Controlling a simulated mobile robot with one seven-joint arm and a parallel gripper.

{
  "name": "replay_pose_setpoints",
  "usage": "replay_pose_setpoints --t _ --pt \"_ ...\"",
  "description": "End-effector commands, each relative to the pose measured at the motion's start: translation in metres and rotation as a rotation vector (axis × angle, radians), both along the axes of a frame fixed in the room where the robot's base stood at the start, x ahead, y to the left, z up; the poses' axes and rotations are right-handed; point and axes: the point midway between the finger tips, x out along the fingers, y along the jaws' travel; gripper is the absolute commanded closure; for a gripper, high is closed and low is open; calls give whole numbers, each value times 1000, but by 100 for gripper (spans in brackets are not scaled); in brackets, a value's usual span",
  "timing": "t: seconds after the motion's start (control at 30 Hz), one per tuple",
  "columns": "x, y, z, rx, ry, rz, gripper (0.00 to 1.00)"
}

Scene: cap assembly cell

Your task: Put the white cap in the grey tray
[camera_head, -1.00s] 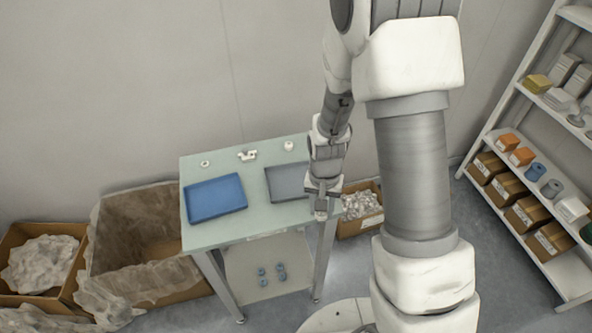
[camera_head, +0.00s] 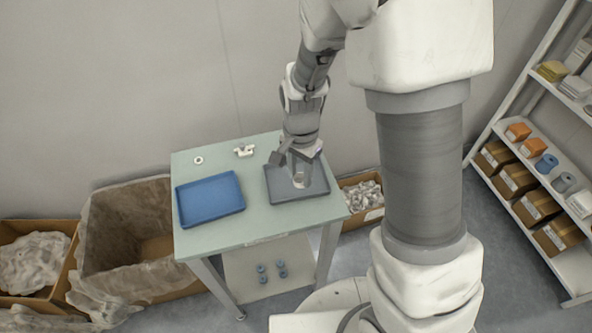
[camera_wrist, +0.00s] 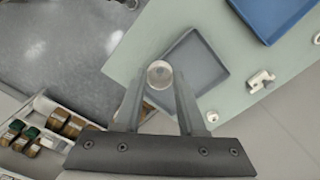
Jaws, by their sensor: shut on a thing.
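The grey tray (camera_head: 318,190) lies at the right of the table; it also shows in the wrist view (camera_wrist: 205,66). My gripper (camera_head: 298,172) points down over this tray. In the wrist view its fingers (camera_wrist: 159,82) are shut on a round, pale piece (camera_wrist: 160,72), which looks like the white cap. The held piece also shows in the head view (camera_head: 299,181), in front of the tray floor. In the wrist view it overlaps the tray's edge near one corner. Its height above the tray is hard to tell.
A blue tray (camera_head: 211,200) lies left of the grey one. A white ring (camera_head: 198,160), a white fitting (camera_head: 244,150) and a small white round piece (camera_wrist: 212,116) stand along the back. An open carton (camera_head: 362,198) is right of the table.

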Motion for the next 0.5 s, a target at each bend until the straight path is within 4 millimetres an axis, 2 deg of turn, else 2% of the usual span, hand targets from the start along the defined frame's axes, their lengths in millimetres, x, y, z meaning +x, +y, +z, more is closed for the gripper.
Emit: replay_pose_setpoints --t 0.3,0.5 --pt "55 2 -33 -1 1 0 81" --pt "69 4 -41 1 -1 2 81"
